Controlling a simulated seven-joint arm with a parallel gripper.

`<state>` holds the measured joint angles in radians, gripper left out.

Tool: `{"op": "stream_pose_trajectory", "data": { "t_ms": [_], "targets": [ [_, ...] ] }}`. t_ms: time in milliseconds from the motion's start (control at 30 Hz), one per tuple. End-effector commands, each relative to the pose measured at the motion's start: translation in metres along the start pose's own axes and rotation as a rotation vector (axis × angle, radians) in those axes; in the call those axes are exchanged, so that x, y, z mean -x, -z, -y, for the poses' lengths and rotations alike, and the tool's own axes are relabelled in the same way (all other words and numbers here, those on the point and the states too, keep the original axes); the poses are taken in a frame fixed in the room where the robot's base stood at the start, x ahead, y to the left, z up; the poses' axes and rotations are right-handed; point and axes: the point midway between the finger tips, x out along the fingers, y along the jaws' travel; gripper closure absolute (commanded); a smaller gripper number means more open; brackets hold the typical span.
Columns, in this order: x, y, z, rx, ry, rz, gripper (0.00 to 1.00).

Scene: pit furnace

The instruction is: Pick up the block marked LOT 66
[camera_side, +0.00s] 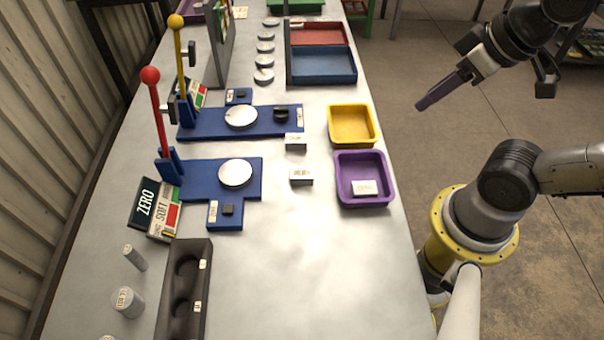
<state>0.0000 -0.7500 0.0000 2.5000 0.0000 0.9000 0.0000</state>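Small white blocks with printed labels are in view. One block (296,142) lies on the table left of the yellow tray. Another block (301,177) lies left of the purple tray, and a third block (365,188) lies inside the purple tray (388,200). Their lettering is too small to read, so I cannot tell which is LOT 66. My gripper (480,66) is raised at the upper right, beyond the table's right edge and away from the blocks. A purple bar (440,92) extends down and left from it. Whether the jaws are open is unclear.
The yellow tray (332,128) stands behind the purple one. Blue stations with a red-knobbed lever (157,105) and a yellow-knobbed lever (179,50) stand left. A dark holder (190,255) and small cylinders (128,302) are at front left. The front right tabletop is clear.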

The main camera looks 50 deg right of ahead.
Motion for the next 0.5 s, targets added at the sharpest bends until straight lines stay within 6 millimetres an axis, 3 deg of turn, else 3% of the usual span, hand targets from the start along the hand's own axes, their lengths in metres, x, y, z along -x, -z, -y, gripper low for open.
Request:
{"op": "stream_pose_trajectory", "data": {
  "t_ms": [33,200,500],
  "targets": [
    [0.0000,0.0000,0.0000,0.000,0.000,0.000,0.50],
    [0.0000,0.0000,0.0000,0.000,0.000,0.000,0.21],
    [0.0001,-0.0001,0.0000,0.011,0.000,0.000,0.21]
  ]
}}
